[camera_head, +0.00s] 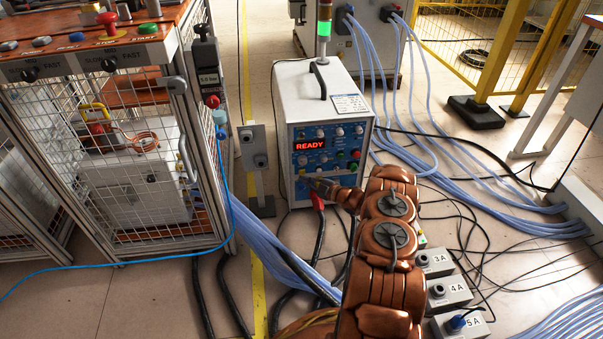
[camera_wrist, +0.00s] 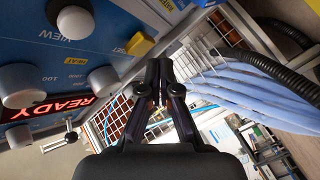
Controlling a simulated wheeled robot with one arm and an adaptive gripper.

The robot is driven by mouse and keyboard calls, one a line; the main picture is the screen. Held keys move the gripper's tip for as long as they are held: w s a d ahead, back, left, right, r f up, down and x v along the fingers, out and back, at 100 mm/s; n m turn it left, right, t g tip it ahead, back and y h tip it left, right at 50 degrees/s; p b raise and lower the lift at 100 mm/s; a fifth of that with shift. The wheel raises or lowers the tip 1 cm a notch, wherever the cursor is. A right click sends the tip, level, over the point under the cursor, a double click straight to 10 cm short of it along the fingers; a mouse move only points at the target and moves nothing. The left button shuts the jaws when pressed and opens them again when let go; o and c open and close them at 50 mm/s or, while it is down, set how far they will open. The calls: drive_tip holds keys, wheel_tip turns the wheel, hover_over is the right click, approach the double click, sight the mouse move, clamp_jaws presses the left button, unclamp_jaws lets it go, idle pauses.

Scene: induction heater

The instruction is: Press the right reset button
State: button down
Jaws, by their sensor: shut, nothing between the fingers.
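The white heater cabinet (camera_head: 296,85) stands upright on the floor, with a blue front panel (camera_head: 300,158) of knobs, small coloured buttons and a red READY display (camera_head: 310,145). I cannot read a label that marks the right reset button. My gripper (camera_head: 309,182) is shut and empty, low in front of the panel's left part. In the wrist view my gripper's fingertips (camera_wrist: 153,66) are together, beside a yellow button (camera_wrist: 140,44) on the tilted panel. I cannot tell whether they touch it. White knobs and the READY display (camera_wrist: 48,108) also show there.
A mesh cage (camera_head: 150,180) with a control shelf of buttons and a red mushroom button (camera_head: 107,20) stands left. A small grey switch post (camera_head: 252,150) stands between cage and heater. Blue hoses (camera_head: 410,155) and black cables cross the floor. Grey boxes (camera_head: 448,292) sit at lower right.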

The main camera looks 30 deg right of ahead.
drive_tip(key=shift+s+a+p, duration=0.3)
drive_tip(key=shift+s+p, duration=0.35)
drive_tip(key=shift+s, duration=0.1)
drive_tip(key=shift+s+a+p, duration=0.35)
drive_tip(key=shift+s+p, duration=0.35)
drive_tip(key=shift+s, duration=0.1)
drive_tip(key=shift+s+a+p, duration=0.3)
drive_tip(key=shift+s+p, duration=0.35)
drive_tip(key=shift+s, duration=0.1)
drive_tip(key=shift+a, duration=0.1)
